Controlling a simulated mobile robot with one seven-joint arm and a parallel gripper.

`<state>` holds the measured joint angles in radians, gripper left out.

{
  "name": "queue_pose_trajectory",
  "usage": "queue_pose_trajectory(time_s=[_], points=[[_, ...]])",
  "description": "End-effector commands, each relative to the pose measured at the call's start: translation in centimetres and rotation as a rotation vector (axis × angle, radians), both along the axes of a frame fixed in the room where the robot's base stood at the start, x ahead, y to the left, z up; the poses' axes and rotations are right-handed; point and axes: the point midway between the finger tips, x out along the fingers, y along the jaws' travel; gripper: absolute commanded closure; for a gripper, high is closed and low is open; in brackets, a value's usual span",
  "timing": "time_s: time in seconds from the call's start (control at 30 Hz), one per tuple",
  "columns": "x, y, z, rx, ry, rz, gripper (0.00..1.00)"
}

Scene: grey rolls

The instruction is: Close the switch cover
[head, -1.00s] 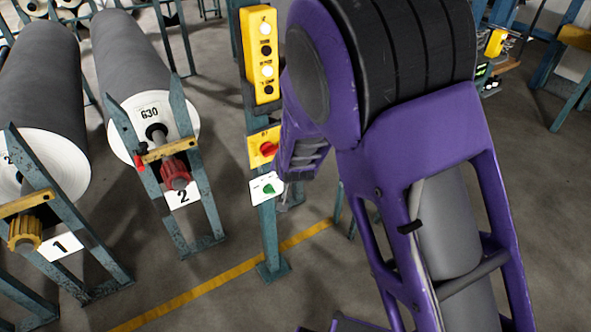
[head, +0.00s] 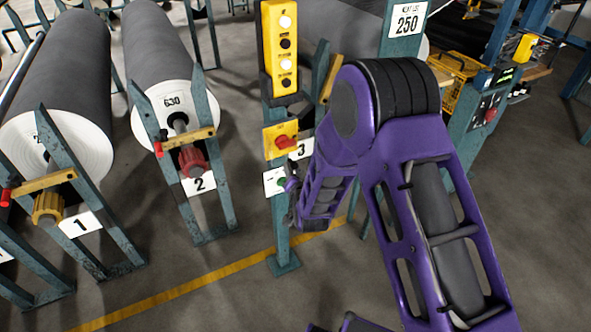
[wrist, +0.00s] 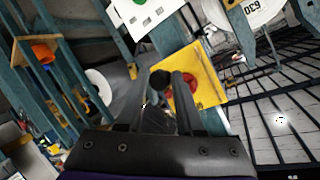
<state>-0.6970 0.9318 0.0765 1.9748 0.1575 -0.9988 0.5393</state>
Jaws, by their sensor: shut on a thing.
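A yellow switch box (head: 281,140) with a red rotary switch (head: 286,142) is on a teal post, above a white plate (head: 272,182) with a green mark. The box (wrist: 210,80) is tilted in the wrist view, its red switch (wrist: 190,84) partly behind a finger. The white plate (wrist: 150,20) is at the top there. My gripper (wrist: 162,82) has its fingertips at the box's edge, close together on a small dark round part. I cannot tell whether this part belongs to the cover. My arm hides the fingertips in the head view.
A yellow button box (head: 280,45) is higher on the same post. Large grey rolls (head: 72,75) stand in teal frames at left. A panel signed 250 (head: 407,22) stands behind at right. The floor (head: 190,270) around the yellow line is clear.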

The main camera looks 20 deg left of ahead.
Motion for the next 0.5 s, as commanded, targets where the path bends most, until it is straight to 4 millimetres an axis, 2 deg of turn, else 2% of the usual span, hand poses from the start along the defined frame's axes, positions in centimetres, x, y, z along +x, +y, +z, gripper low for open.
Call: queue_pose_trajectory(time_s=[0.03,0.5], points=[[0.34,-1.38,-1.76,-0.017,0.019,-0.024,1.00],[0.54,-1.10,-1.93,0.006,0.000,-0.023,1.00]])
